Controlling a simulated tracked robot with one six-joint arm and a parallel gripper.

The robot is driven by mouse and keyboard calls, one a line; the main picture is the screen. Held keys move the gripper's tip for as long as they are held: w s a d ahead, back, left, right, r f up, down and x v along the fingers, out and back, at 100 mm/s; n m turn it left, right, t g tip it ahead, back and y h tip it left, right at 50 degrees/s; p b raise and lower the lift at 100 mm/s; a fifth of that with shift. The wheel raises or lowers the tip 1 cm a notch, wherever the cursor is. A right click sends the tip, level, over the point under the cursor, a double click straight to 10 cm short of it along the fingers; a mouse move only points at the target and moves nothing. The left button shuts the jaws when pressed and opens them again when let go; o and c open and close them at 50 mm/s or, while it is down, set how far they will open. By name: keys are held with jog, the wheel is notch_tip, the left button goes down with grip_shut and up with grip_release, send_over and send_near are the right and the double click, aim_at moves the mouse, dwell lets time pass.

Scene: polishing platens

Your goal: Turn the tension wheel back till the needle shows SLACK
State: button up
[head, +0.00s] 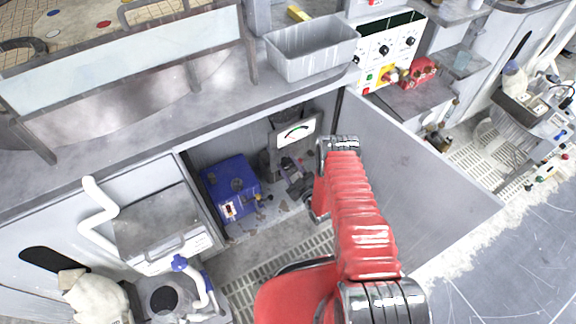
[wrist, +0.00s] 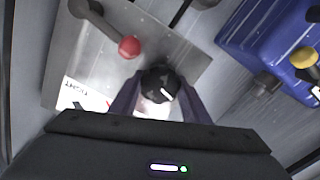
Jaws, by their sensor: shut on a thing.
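The tension gauge (head: 298,131) has a white face with a green arc inside the open cabinet. Its needle is too small to read in the head view. In the wrist view a black round knob with a white mark, apparently the tension wheel (wrist: 160,80), sits on a bare metal plate (wrist: 190,58). My gripper (wrist: 158,92) has a finger on each side of the wheel and is shut on it. White dial parts show beside the left finger, with lettering I cannot read for certain; the gripper body hides the rest. In the head view my gripper (head: 291,172) is below the gauge.
A red ball (wrist: 130,46) on a grey lever is close to the wheel. A blue box (head: 230,188) with a yellow-topped knob (wrist: 304,57) stands to the left in the cabinet. The open door (head: 410,175) is to the right of my arm.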

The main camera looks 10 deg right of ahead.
jog(key=o, duration=0.8)
jog(key=shift+c, duration=0.2)
jog(key=shift+s, duration=0.15)
jog(key=v, duration=1.3)
jog(key=shift+s, duration=0.25)
jog(key=shift+d, duration=0.1)
